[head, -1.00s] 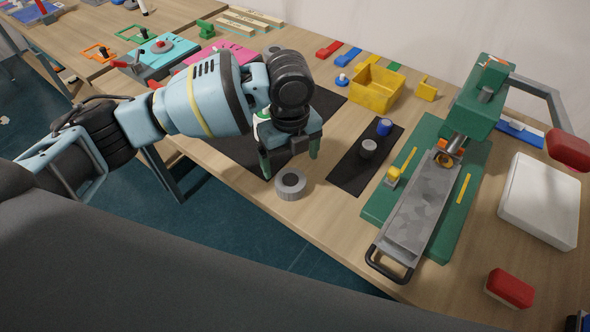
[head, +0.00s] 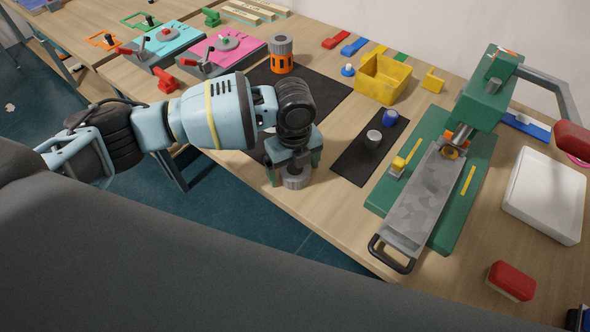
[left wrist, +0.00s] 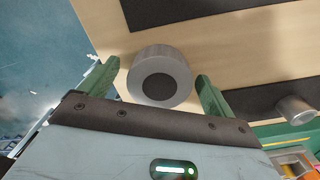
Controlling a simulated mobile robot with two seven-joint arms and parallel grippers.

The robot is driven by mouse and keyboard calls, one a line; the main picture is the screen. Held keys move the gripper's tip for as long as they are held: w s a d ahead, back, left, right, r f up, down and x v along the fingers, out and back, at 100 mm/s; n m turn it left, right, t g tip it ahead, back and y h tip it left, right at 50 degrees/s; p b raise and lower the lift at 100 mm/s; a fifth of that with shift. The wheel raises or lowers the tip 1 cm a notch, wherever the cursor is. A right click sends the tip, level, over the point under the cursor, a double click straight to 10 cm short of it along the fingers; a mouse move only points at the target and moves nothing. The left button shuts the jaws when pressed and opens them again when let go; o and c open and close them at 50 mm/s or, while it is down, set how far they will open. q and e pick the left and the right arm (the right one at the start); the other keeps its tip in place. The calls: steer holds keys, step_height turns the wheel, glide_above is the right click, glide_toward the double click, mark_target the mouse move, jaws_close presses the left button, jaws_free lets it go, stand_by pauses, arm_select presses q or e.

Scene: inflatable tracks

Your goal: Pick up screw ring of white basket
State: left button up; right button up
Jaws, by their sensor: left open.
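A short grey ring (head: 293,183) with a dark round centre stands on the wooden table near its front edge; I take it for the screw ring. My left gripper (head: 293,172) is open and points down over it, hiding part of it. In the left wrist view the ring (left wrist: 176,62) lies between the two green fingertips of my left gripper (left wrist: 157,72), with a visible gap on the right side. A white shallow tray (head: 545,195), perhaps the white basket, lies at the right. My right gripper is not in view.
A dark mat (head: 350,165) with a grey and a blue cylinder lies right of the ring. A green-based press (head: 450,230) stands beyond it. A yellow bin (head: 383,80) and an orange-grey cylinder (head: 281,55) stand farther back.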

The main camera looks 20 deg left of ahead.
mark_target(292, 168)
arm_select(q)
steer(key=shift+c, duration=0.3)
steer(key=c, duration=1)
steer(key=shift+o, duration=0.2)
steer(key=shift+r, duration=0.15)
steer(key=shift+r, duration=0.7)
steer(key=shift+s+a+r, duration=0.1)
steer(key=shift+r, duration=0.4)
steer(key=shift+s+a+r, duration=0.1)
steer(key=shift+r, duration=0.4)
steer(key=s+a+r, duration=0.1)
steer(key=s+a, duration=0.9)
steer(key=s, duration=0.1)
steer(key=shift+a+r, duration=0.15)
steer(key=shift+a, duration=0.15)
steer(key=shift+s, duration=0.1)
